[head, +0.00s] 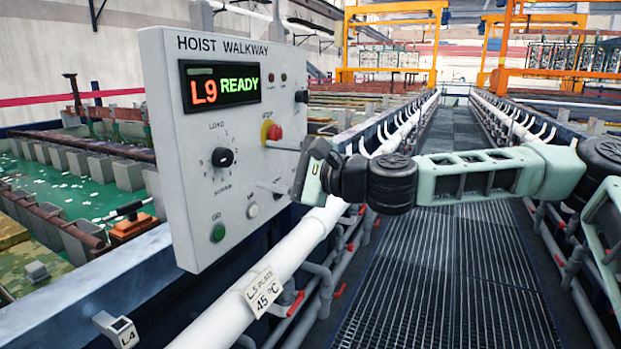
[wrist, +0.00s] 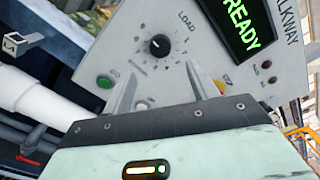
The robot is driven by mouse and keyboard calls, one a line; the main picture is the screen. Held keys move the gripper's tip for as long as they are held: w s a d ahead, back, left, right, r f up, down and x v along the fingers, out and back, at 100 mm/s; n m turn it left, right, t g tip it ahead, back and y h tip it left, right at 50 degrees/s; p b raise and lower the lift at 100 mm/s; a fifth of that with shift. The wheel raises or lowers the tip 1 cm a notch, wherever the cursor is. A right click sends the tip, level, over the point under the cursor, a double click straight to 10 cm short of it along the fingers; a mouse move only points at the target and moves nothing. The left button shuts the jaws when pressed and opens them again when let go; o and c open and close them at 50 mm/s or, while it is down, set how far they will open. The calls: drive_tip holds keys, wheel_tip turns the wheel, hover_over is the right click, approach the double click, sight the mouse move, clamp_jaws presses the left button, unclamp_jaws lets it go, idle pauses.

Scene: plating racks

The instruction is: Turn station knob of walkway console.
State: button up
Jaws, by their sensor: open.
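The walkway console (head: 180,60) is a white upright panel headed "HOIST WALKWAY". Its display (head: 219,84) reads "L9 READY". The station knob (head: 222,157) is black and round with a white mark, inside a ring of dial marks with "LOAD" above. My gripper (head: 264,167) is to the right of the knob in the head view, its fingers pointing at the panel. In the wrist view my gripper (wrist: 162,70) is open and empty, and the knob (wrist: 159,44) shows just beyond the fingertips, roughly between them. The knob looks untouched.
A red stop button (head: 274,132) on yellow, a green button (head: 218,232) and a white button (head: 252,211) sit around the knob. A white pipe (head: 300,245) runs below the console. The grated walkway (head: 450,280) is clear; green tanks lie left.

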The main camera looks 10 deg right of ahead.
drive_tip(key=v, duration=0.7)
drive_tip(key=shift+s+d+b, duration=0.2)
drive_tip(key=shift+d+b, duration=0.05)
drive_tip(key=shift+b, duration=0.15)
drive_tip(key=s+a+f+n+g+h, duration=0.1)
drive_tip(key=s+a+f+n+g, duration=0.7)
drive_tip(key=s+a+f, duration=0.4)
drive_tip(key=s+d+f+n+g+h, duration=0.25)
drive_tip(key=s+f+n+h, duration=0.3)
drive_tip(key=s+f, duration=0.4)
drive_tip(key=s+d+r+n+h, duration=0.3)
drive_tip(key=s+d+n+h, duration=0.4)
drive_tip(key=d, duration=0.5)
drive_tip(key=shift+r+n, duration=0.4)
drive_tip(key=shift+n, duration=0.05)
